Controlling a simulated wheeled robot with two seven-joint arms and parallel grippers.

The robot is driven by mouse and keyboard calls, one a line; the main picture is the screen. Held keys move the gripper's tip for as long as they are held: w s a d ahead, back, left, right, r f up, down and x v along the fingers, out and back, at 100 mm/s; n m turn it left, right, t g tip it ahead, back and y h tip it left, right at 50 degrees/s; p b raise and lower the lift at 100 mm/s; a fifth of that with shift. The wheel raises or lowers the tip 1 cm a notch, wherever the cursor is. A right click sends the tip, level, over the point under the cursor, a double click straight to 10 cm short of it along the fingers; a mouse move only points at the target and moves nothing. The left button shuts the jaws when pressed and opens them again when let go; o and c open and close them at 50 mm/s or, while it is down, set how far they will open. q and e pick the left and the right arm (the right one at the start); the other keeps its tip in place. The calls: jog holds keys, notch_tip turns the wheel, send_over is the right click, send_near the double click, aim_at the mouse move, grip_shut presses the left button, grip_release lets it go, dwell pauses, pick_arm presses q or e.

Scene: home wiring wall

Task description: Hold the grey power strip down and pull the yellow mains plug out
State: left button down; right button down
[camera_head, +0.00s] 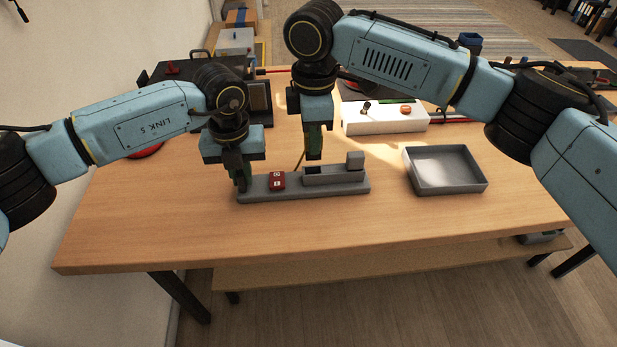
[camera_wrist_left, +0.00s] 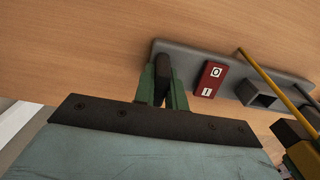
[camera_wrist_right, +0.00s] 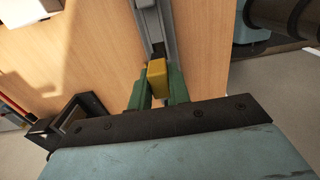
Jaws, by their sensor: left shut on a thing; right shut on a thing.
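The grey power strip (camera_head: 340,188) lies flat on the wooden table, with a red switch (camera_head: 277,181) near its left end. My left gripper (camera_head: 241,184) is shut on the strip's left end; the left wrist view shows its green fingers (camera_wrist_left: 163,92) around a dark part there. My right gripper (camera_head: 314,156) is above the strip's raised socket housing (camera_head: 335,176). In the right wrist view it is shut on the yellow mains plug (camera_wrist_right: 157,78). The plug appears clear of the strip, with a dark socket opening (camera_wrist_left: 262,98) showing. A yellow cord (camera_wrist_left: 262,70) crosses the strip.
An empty grey tray (camera_head: 445,187) sits right of the strip. A white box (camera_head: 385,122) with small items stands behind. Dark equipment (camera_head: 258,104) stands at the back left. The table front is clear.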

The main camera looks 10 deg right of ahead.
jog(key=shift+r, duration=2.2)
pick_arm(q)
jog(key=c, duration=1.4)
grip_release()
jog(key=shift+o, duration=0.2)
notch_tip(320, 180, up, 12)
